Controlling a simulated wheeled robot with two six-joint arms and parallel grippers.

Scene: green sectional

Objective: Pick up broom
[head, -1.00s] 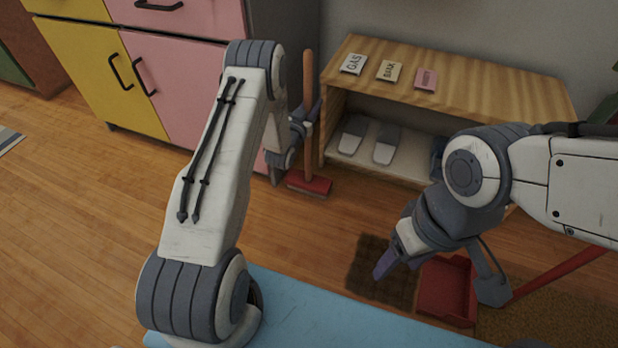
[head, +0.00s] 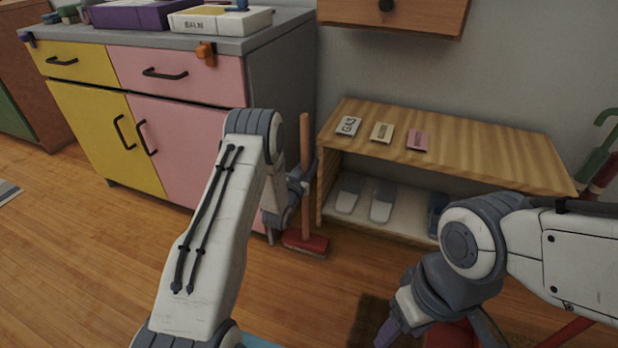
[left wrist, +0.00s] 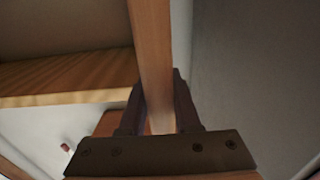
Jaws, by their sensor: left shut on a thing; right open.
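The broom has a wooden handle (head: 305,150) and a red head (head: 305,244). It stands upright between the cabinet and the low wooden shelf, its head at floor level. My left gripper (head: 308,182) is at the handle, about midway up. In the left wrist view the handle (left wrist: 152,60) runs between the two fingers of my left gripper (left wrist: 158,105), which are closed on it. My right gripper (head: 384,335) is apart from the broom, low at the bottom of the head view; its fingertips are partly cut off by the frame edge.
The low shelf (head: 470,158) with cards on top and slippers inside stands right of the broom. The cabinet (head: 190,135) with yellow and pink doors stands on the left. A red dustpan (head: 452,335) lies by my right gripper. Wooden floor (head: 90,245) is clear at left.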

